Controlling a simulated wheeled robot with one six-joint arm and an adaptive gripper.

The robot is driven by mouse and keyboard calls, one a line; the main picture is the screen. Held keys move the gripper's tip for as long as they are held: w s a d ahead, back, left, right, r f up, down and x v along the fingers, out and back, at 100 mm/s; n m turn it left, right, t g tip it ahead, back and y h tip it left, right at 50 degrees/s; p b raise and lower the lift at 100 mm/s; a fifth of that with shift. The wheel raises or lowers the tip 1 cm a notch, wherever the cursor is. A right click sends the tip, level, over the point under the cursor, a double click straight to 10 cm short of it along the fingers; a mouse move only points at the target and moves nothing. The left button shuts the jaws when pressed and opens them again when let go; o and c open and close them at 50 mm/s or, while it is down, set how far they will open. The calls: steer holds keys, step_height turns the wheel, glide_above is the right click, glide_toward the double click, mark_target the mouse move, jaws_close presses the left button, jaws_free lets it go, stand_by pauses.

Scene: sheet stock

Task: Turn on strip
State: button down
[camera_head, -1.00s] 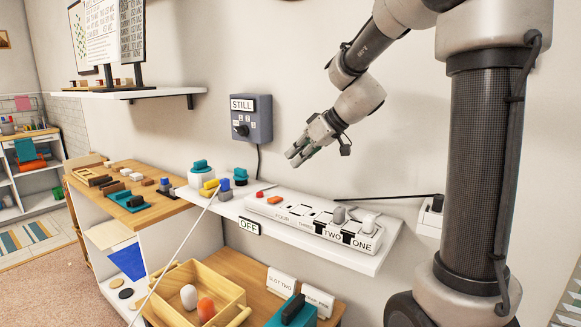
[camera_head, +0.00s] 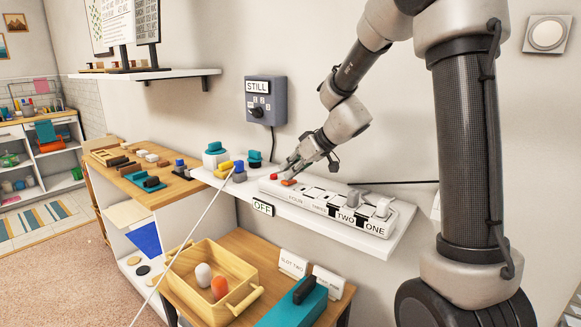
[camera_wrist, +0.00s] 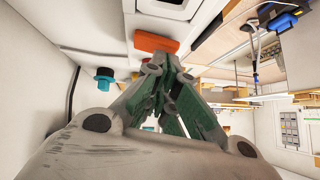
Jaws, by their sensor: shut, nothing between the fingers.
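The white power strip (camera_head: 318,194) lies along the wall shelf, with sockets labelled ONE and TWO at its right end. An orange rocker switch (camera_head: 289,182) sits at its left end, with a small red part (camera_head: 273,185) beside it. A label reading OFF (camera_head: 263,207) is on the shelf edge below. My gripper (camera_head: 281,172) is shut and empty, its tips just above the strip's left end near the switch. In the wrist view the orange switch (camera_wrist: 155,43) shows just beyond the fingers; I cannot tell whether they touch it.
A grey wall box (camera_head: 266,101) reads STILL. Teal, yellow and blue items (camera_head: 239,171) stand on the shelf left of the strip. A grey plug (camera_head: 357,198) sits in the strip. A wooden tray (camera_head: 240,262) and teal block (camera_head: 295,305) lie below.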

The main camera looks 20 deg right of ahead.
steer(key=shift+s+a+f+h, duration=0.15)
steer(key=shift+a+f+h, duration=0.1)
steer(key=shift+a+h, duration=0.05)
steer(key=shift+d, duration=0.15)
steer(key=shift+w+d, duration=0.55)
steer(key=shift+d, duration=0.1)
steer(key=shift+r, duration=0.1)
